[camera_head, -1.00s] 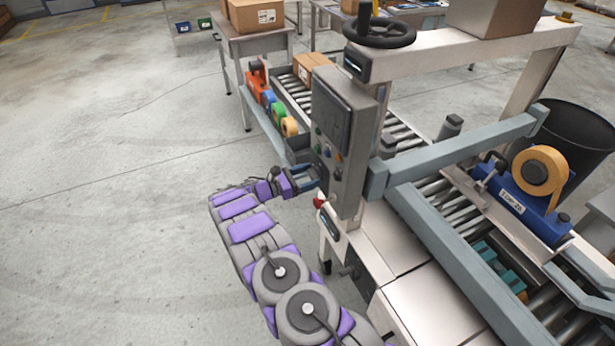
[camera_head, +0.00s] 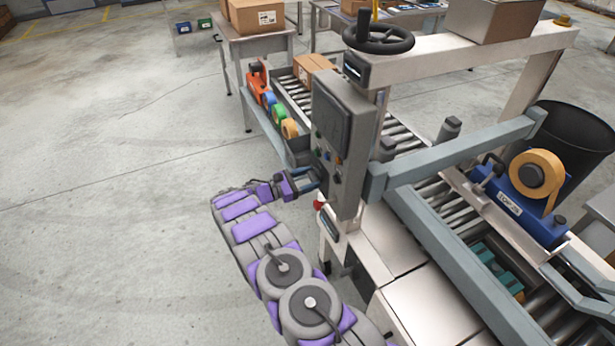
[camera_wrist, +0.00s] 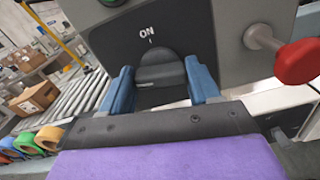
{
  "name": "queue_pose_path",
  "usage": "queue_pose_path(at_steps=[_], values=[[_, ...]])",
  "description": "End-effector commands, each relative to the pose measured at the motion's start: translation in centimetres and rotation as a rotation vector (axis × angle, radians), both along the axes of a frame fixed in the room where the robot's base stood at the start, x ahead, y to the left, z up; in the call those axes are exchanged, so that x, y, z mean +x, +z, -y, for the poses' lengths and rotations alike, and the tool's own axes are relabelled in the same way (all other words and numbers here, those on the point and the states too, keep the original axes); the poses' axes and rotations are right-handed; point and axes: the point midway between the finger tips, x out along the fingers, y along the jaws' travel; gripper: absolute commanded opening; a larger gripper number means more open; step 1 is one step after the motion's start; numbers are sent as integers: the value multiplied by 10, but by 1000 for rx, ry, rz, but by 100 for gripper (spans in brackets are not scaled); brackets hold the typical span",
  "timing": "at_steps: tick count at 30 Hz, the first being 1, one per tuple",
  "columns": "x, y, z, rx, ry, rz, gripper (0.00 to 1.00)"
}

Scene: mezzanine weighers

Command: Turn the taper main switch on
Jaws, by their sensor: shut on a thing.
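The taper main switch is a dark rotary knob (camera_wrist: 160,72) on a black plate marked "ON" (camera_wrist: 147,32) in the wrist view. The knob sits just below the ON label and its small tick. My gripper (camera_wrist: 163,84) has one blue finger on each side of the knob and is shut on it. In the head view my gripper (camera_head: 312,178) reaches the lower part of the grey control box (camera_head: 338,135) on the taper. The knob itself is hidden there by the gripper and the box's angle.
A red knob (camera_wrist: 297,62) on a metal stem stands right of the switch. A grey beam (camera_head: 455,155) extends right from the box. Tape rolls (camera_head: 289,128) and roller conveyor (camera_head: 283,85) lie behind. Open floor (camera_head: 110,200) is to the left.

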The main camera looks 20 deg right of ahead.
Motion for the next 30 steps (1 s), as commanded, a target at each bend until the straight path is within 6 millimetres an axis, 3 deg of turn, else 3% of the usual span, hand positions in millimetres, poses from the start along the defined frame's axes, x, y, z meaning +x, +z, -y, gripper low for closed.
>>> queue_pose_path(at_steps=[30], values=[[-3, -3, 0, 34, 1, 951, 31]])
